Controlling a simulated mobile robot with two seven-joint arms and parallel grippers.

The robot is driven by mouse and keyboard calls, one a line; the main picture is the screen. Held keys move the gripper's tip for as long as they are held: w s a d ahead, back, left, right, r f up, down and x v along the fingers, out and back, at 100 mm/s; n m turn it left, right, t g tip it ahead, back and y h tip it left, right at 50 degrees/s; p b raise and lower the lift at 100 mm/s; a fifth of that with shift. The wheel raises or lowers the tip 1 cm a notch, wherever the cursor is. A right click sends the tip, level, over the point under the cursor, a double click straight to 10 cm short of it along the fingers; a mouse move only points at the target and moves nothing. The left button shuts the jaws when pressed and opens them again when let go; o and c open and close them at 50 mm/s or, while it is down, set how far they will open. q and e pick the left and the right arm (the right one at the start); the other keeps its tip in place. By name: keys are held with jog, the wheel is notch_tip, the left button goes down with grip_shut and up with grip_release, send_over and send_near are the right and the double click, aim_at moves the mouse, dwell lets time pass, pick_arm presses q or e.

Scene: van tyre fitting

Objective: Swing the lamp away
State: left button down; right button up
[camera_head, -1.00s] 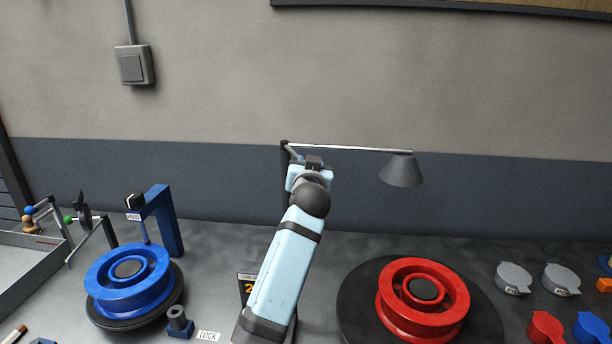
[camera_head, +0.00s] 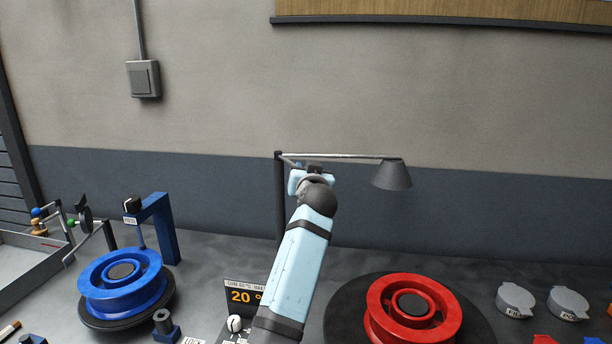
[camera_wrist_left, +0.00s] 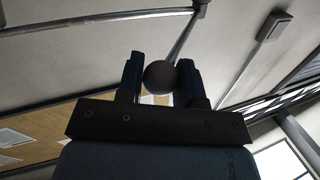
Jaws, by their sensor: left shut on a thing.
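The lamp has a dark upright post (camera_head: 280,205), a thin pale arm (camera_head: 345,156) reaching right, and a grey cone shade (camera_head: 392,175) at its end, above and behind the red wheel. My left gripper (camera_wrist_left: 160,82) is shut on a dark round knob (camera_wrist_left: 159,76) with a thin rod running up behind it in the left wrist view. In the head view, the gripper (camera_head: 306,168) is just right of the post, under the lamp arm. My own wrist hides most of the fingers and the knob there. My right gripper is not in view.
A red wheel (camera_head: 378,309) sits on a dark disc at right; a blue wheel (camera_head: 97,293) stands under a blue press (camera_head: 164,228) at left. A display (camera_head: 240,296) is partly behind my forearm. Grey lidded cups (camera_head: 515,298) stand far right. The wall (camera_head: 480,110) lies behind.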

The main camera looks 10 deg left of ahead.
pick_arm(q)
jog(key=shift+r, duration=0.25)
jog(key=c, duration=1)
grip_release()
jog(key=shift+o, duration=1.1)
jog(key=shift+w+d+f, duration=0.15)
jog(key=shift+f, duration=0.05)
